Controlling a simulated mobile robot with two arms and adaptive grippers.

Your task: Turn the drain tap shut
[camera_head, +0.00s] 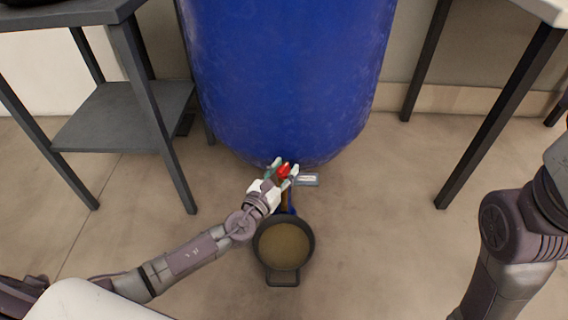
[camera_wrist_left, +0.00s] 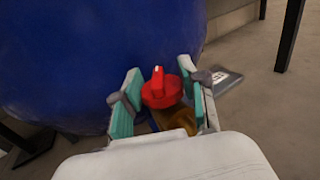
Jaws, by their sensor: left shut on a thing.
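The drain tap has a red round handle (camera_head: 284,171) with a raised grip bearing a white mark. It sits on a brass-coloured body (camera_wrist_left: 178,120) low at the front of the blue tank (camera_head: 290,70). My left gripper (camera_head: 283,167) reaches the tap from the front. In the left wrist view the red handle (camera_wrist_left: 160,92) lies between the teal finger pads, and the gripper is shut on it. The exact contact is partly hidden. My right arm shows at the right edge, but its gripper is out of view.
A dark pan (camera_head: 257,250) holding brownish liquid stands on the floor below the tap. A small grey plate with a label (camera_head: 308,180) is just right of the tap. A grey shelved table (camera_head: 120,130) stands left, another table's legs (camera_head: 500,115) right.

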